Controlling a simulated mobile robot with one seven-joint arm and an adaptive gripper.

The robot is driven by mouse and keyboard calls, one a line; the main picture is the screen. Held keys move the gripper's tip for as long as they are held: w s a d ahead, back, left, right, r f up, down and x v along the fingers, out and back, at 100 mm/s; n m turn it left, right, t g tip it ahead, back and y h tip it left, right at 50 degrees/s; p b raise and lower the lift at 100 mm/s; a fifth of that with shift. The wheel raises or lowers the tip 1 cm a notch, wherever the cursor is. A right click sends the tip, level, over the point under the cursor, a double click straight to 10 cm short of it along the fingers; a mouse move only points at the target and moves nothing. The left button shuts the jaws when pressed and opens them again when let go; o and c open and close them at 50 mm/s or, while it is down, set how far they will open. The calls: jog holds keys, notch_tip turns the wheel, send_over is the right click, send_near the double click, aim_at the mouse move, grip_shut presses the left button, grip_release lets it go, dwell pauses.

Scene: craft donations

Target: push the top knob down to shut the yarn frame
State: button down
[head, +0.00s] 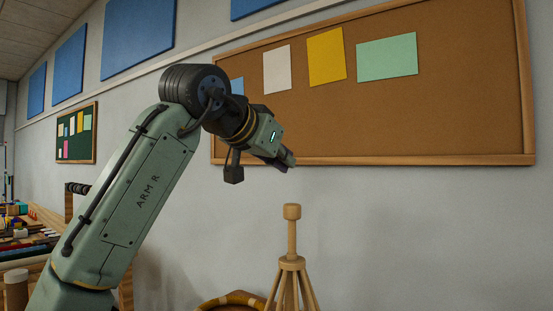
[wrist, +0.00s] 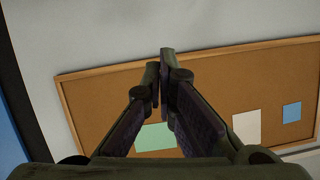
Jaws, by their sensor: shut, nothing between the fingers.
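The yarn frame (head: 291,263) stands at the lower middle of the head view. It is pale wood, with slanted rods meeting at a collar below a central post. The top knob (head: 292,211) is a short wooden cylinder on that post, and the post shows clear above the collar. My gripper (head: 290,162) is above the knob and apart from it, pointing right and slightly down. In the wrist view my gripper (wrist: 160,70) has its fingers together with nothing between them. The frame's lower part is cut off, and the frame is not in the wrist view.
A cork board (head: 460,110) with paper sheets hangs on the wall behind. A round basket rim (head: 237,298) shows at the frame's lower left. A table with craft items (head: 22,235) stands at the far left. The space right of the frame looks clear.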

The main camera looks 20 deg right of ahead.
send_over(294, 210)
jog(key=f, duration=0.2)
notch_tip(294, 210, down, 3)
jog(key=shift+f+p, duration=0.15)
jog(key=shift+p, duration=0.2)
jog(key=shift+s+f, duration=0.1)
jog(key=shift+f, duration=0.3)
jog(key=shift+f+b, duration=1.15)
jog(key=shift+f, duration=1.1)
